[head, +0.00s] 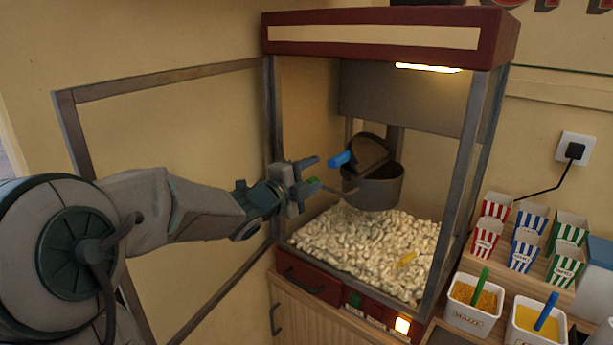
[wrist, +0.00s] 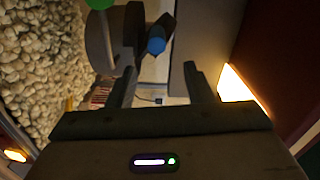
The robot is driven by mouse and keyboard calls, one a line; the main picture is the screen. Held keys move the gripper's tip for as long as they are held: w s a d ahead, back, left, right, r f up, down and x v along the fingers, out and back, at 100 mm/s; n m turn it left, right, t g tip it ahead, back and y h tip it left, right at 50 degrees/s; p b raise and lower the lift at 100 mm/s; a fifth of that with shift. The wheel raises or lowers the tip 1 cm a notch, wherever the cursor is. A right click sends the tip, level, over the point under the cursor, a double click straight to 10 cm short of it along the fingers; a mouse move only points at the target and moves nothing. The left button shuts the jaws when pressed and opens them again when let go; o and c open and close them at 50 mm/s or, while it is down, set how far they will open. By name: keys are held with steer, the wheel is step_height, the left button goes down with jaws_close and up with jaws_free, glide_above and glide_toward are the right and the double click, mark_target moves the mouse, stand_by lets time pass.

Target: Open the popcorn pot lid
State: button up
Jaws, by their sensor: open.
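The dark popcorn pot (head: 374,190) hangs inside the glass-sided popcorn machine, above the popcorn. Its lid (head: 371,152) is tilted up from the rim, with the blue handle (head: 340,159) pointing left toward my gripper. A separate green-tipped handle (head: 313,181) sticks out from the pot's left side. My gripper (head: 313,174) is open and empty at the machine's open front, just left of the blue handle and apart from it. In the wrist view, the blue handle (wrist: 156,44) lies beyond and between my open fingers (wrist: 162,84); the green tip (wrist: 100,4) is at the top edge.
A framed door (head: 65,110) of the machine stands open to the left, behind my arm. Popcorn (head: 365,250) covers the machine floor. Machine posts (head: 465,170) flank the opening. Striped cups (head: 525,250) and tubs (head: 472,305) with scoops stand at right.

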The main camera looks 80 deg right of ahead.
steer(key=shift+w+a, duration=0.35)
steer(key=shift+a, duration=0.25)
